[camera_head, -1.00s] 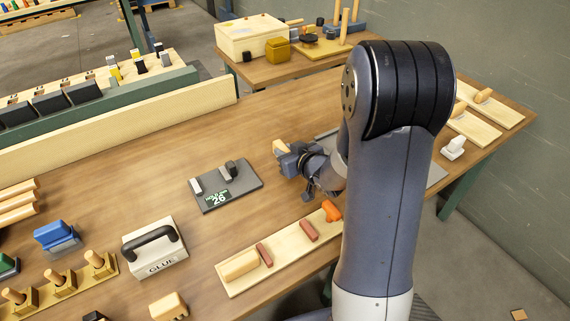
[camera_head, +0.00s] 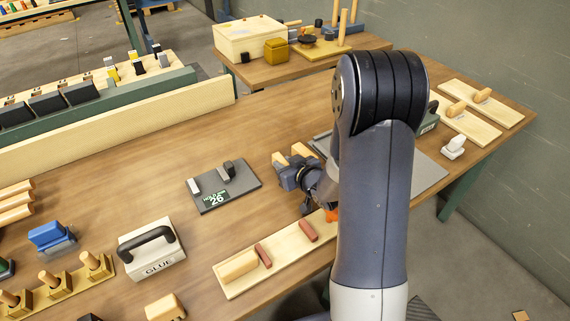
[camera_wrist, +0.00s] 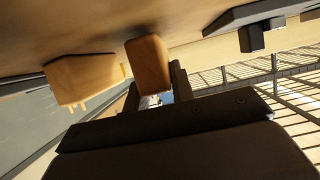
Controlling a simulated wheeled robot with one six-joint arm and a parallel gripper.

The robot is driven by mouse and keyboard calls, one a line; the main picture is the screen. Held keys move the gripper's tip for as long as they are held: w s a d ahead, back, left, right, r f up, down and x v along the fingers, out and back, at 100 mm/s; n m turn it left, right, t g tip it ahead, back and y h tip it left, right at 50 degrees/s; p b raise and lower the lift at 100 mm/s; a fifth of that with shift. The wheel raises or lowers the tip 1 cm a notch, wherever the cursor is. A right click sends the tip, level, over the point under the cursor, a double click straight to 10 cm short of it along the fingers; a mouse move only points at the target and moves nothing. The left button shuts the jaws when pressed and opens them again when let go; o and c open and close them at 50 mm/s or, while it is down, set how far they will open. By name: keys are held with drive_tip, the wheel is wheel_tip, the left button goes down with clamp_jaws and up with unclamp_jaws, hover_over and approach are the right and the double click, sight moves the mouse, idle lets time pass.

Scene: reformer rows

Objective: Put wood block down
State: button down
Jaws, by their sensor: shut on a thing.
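My gripper (camera_head: 287,170) reaches in low over the middle of the table, left of my arm. In the wrist view its two dark fingers (camera_wrist: 154,92) are shut on a wood block (camera_wrist: 148,62). The same orange-tan wood block (camera_head: 278,158) shows at the gripper's tip in the head view. Whether its underside touches the table cannot be told. A second wooden piece (camera_head: 302,150) stands just right of it, apart from it. It also shows to the left in the wrist view (camera_wrist: 82,78). My wrist hides part of the table behind.
A dark device reading 26 (camera_head: 224,186) lies left of my gripper. A pale board (camera_head: 240,283) with a roller and reddish bars lies in front. A grey mat (camera_head: 425,178) is at right, partly behind my arm. The tabletop (camera_head: 230,135) behind the device is clear.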

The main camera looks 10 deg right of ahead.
drive_tip(key=shift+f, duration=0.25)
drive_tip(key=c, duration=1.2)
unclamp_jaws()
drive_tip(key=shift+r, duration=0.15)
drive_tip(key=shift+r+p, duration=0.25)
drive_tip(key=shift+p, duration=0.05)
drive_tip(key=v, duration=1.2)
drive_tip(key=shift+r+p, duration=0.25)
drive_tip(key=shift+p, duration=0.15)
